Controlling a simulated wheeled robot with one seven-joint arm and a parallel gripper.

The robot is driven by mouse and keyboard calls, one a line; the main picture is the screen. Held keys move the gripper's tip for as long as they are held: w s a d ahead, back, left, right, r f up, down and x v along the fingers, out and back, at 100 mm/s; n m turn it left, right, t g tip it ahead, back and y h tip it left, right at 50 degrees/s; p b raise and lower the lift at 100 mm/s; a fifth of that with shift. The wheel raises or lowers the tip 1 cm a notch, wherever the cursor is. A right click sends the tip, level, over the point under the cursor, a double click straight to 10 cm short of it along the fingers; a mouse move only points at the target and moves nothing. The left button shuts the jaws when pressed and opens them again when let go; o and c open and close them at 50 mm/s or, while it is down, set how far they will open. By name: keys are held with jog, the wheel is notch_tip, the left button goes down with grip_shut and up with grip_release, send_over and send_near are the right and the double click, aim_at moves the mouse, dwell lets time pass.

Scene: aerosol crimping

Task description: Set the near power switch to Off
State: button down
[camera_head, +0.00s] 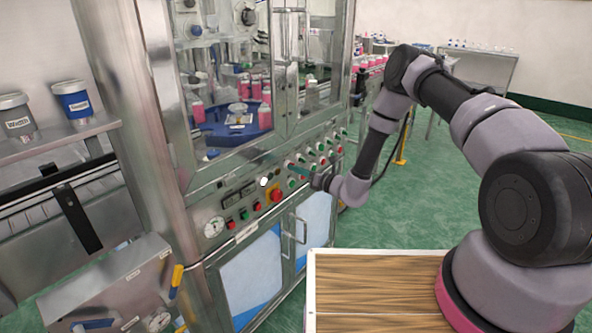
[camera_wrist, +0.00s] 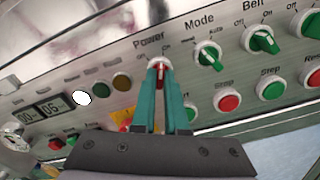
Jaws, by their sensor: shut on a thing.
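The power switch (camera_wrist: 159,75), a red knob under the label "Power", sits on the slanted metal panel in the wrist view. My gripper (camera_wrist: 159,82) has its two green fingers closed on either side of this knob. The fingers hide much of the knob, so I cannot tell for sure whether it points to Off or On. In the head view my gripper (camera_head: 291,165) reaches the machine's front panel from the right, and the power switch is hidden there.
Right of the power switch are the green Mode knob (camera_wrist: 208,57), the green Belt knob (camera_wrist: 262,41) and a red Stop button (camera_wrist: 227,101). A bright white lamp (camera_wrist: 82,98) is to its left. A red emergency button on yellow (camera_head: 275,195) lies below. Glass doors (camera_head: 232,80) stand above.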

jog(key=n, duration=1)
jog(key=shift+n, duration=0.4)
dwell(0.4)
jog(key=c, duration=0.9)
grip_release()
jog(key=shift+c, duration=0.2)
jog(key=shift+d, duration=0.1)
jog(key=v, duration=1)
jog(key=shift+s+d, duration=0.25)
